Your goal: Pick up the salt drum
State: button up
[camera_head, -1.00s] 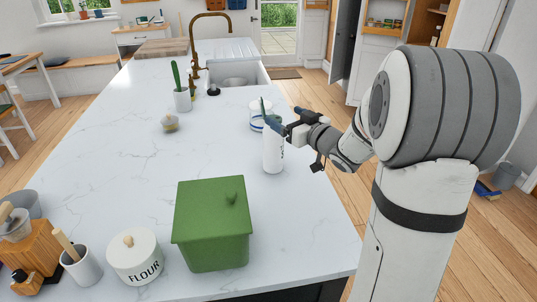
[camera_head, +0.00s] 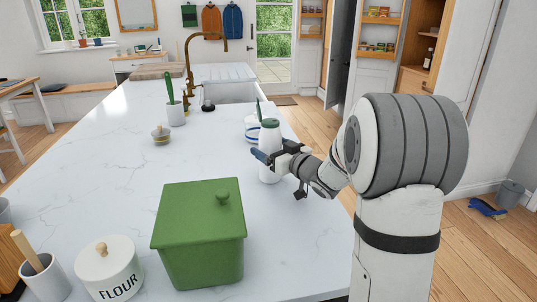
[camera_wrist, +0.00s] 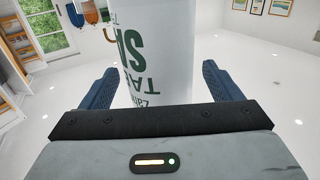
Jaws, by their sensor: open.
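The salt drum (camera_head: 270,136) is a white cylinder with a grey-green top, standing upright on the white marble counter. In the wrist view the salt drum (camera_wrist: 158,50) shows green lettering that reads in part "TA" and "SA", upside down. My gripper (camera_head: 264,157) is at the drum from the right, around its middle height. In the wrist view my gripper (camera_wrist: 168,85) is open, with one blue finger on each side of the drum and a gap visible at both sides. The drum's far side is hidden.
A white pot with blue bands (camera_head: 251,129) stands just behind the drum. A green lidded box (camera_head: 200,245) and a flour jar (camera_head: 108,270) stand nearer. The counter's left part is clear.

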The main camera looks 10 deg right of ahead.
jog(key=shift+x, duration=1.5)
jog(key=shift+f, duration=0.1)
jog(key=shift+c, duration=0.4)
jog(key=c, duration=1.4)
